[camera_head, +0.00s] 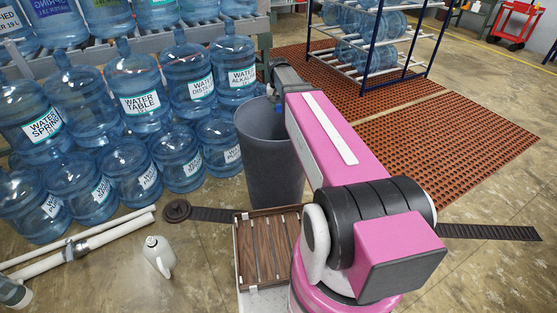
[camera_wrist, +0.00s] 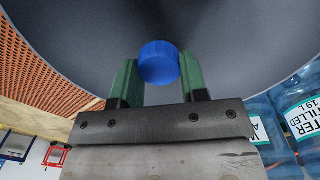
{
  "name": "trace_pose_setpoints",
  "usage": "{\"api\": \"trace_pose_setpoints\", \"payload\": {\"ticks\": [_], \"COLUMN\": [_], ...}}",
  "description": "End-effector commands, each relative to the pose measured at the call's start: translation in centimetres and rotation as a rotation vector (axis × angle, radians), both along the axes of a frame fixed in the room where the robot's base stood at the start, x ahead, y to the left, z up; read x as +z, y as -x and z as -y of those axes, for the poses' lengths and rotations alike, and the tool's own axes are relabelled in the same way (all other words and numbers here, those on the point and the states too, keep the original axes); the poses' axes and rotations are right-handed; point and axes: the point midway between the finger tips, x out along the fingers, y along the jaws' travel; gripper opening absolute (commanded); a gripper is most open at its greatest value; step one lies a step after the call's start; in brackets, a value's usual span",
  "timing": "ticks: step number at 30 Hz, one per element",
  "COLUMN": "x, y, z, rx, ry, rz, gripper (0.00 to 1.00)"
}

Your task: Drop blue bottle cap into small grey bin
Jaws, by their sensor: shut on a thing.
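The blue bottle cap (camera_wrist: 159,63) is between the two green fingertips of my gripper (camera_wrist: 157,80) in the wrist view. My gripper is shut on it. In the head view my gripper (camera_head: 274,98) is at the rim of the grey bin (camera_head: 268,165), and a small bit of blue shows there. The grey bin stands upright on the floor, in front of the water jugs. Its dark inner wall (camera_wrist: 225,30) fills most of the wrist view behind the cap. The bin's floor is not clearly visible.
Several large blue water jugs (camera_head: 138,92) stand in rows left of the bin. A wooden slatted tray (camera_head: 262,250), a white jug (camera_head: 158,256) and white pipes (camera_head: 100,236) lie nearer. A rack (camera_head: 372,45) stands on orange matting (camera_head: 440,135) behind.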

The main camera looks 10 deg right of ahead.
Motion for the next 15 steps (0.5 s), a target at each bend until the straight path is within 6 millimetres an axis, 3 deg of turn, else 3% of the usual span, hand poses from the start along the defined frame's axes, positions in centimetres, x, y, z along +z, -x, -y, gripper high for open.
{"api": "trace_pose_setpoints", "payload": {"ticks": [6,15], "x": [-2.1,-2.6], "y": [0.0,0.0], "z": [0.0,0.0], "rx": [0.0,0.0], "ry": [0.0,0.0], "rz": [-0.001,0.0], "gripper": [0.19,0.19]}}
